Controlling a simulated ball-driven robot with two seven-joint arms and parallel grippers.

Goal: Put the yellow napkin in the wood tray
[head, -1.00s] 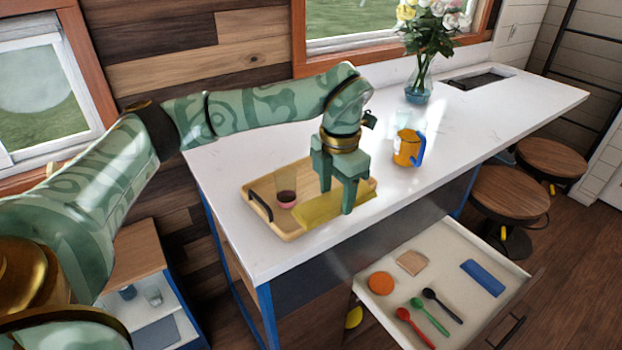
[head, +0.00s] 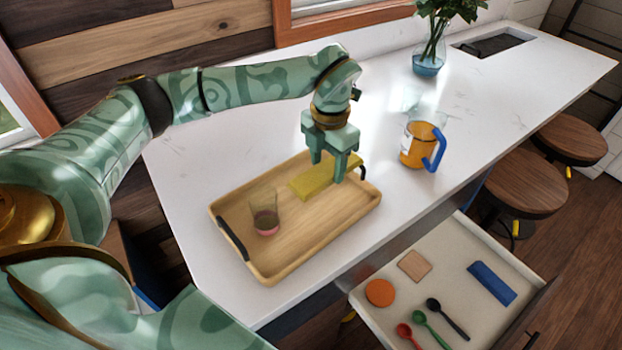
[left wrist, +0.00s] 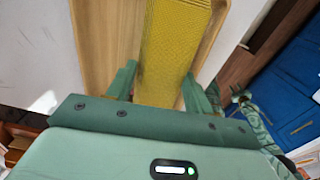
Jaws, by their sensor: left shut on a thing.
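The yellow napkin (head: 312,183) is a folded strip between the fingers of my left gripper (head: 328,171), which is shut on it. It also fills the upper middle of the left wrist view (left wrist: 176,45), with a finger on each side. The wood tray (head: 305,232) is a light rectangular tray with dark handles, on the white counter. The napkin shows over the tray's back right part, inside its outline. I cannot tell whether it touches the tray floor. The tray floor also shows in the left wrist view (left wrist: 105,40). My right gripper is not in view.
A glass with a dark drink (head: 265,222) stands in the tray's left part. A flower vase (head: 429,62) is farther back. An open drawer (head: 445,265) with spoons and other items lies in front.

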